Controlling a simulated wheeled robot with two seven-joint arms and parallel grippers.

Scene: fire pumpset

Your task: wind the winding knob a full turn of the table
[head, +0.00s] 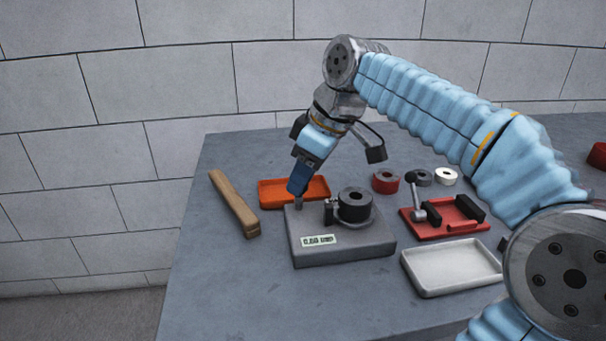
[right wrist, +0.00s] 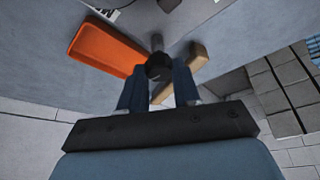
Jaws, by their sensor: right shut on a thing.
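A grey box-shaped base (head: 343,245) with a small display label stands on the table. A round dark ring-shaped part (head: 355,205) with a centre hole sits on its top, with a small dark block beside it. The winding knob (head: 299,205) rises at the base's back left corner. My right gripper (head: 298,188) points down at the knob and is shut on it. In the right wrist view the dark round knob (right wrist: 158,68) is between the two blue fingers (right wrist: 160,85). My left gripper is not in view.
An orange tray (head: 270,192) lies behind the base, a wooden bar (head: 234,204) to its left. A red fixture with a lever (head: 445,222) and a white tray (head: 452,268) are to the right. Red, grey and white rings (head: 385,182) sit behind. The table's front left is clear.

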